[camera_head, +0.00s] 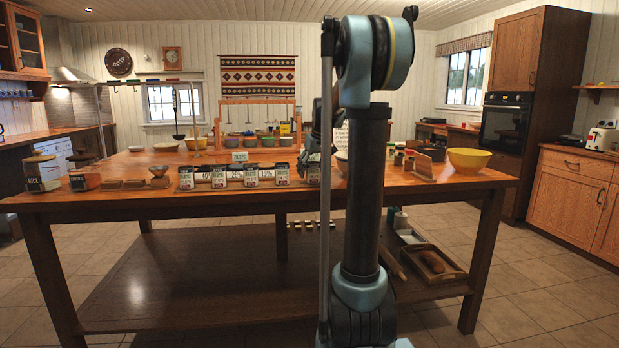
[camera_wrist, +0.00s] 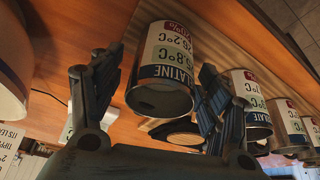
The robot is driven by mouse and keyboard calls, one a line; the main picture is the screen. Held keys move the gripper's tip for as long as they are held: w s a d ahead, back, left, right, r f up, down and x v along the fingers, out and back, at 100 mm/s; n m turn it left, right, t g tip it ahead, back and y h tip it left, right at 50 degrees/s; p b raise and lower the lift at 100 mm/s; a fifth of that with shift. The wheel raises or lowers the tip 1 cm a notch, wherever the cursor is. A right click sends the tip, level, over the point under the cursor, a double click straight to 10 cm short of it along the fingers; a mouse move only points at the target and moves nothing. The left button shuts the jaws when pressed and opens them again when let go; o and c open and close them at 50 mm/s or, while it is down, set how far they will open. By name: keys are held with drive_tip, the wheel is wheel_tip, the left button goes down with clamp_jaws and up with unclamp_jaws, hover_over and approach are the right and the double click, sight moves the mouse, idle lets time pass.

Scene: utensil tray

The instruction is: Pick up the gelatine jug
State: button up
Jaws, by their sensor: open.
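The gelatine jug (camera_wrist: 163,70) is a white can with a dark blue band reading "LATINE" and printed temperatures. In the wrist view it is tilted in the picture and lies between the two fingers of my gripper (camera_wrist: 163,62). The fingers are spread, one on each side, with a visible gap at the left. I cannot tell whether the right finger touches it. In the head view my gripper (camera_head: 313,152) is partly hidden by my arm, above the right end of a row of similar cans. The can there (camera_head: 313,175) is partly covered.
Similar cans (camera_wrist: 250,95) stand in a row beside the jug. The head view shows the row (camera_head: 219,177) along the wooden table's (camera_head: 380,197) front edge. A yellow bowl (camera_head: 469,159) and a small stand (camera_head: 423,168) are to the right. Jars (camera_head: 42,172) stand at the left.

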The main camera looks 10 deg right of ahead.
drive_tip(key=c, duration=1.3)
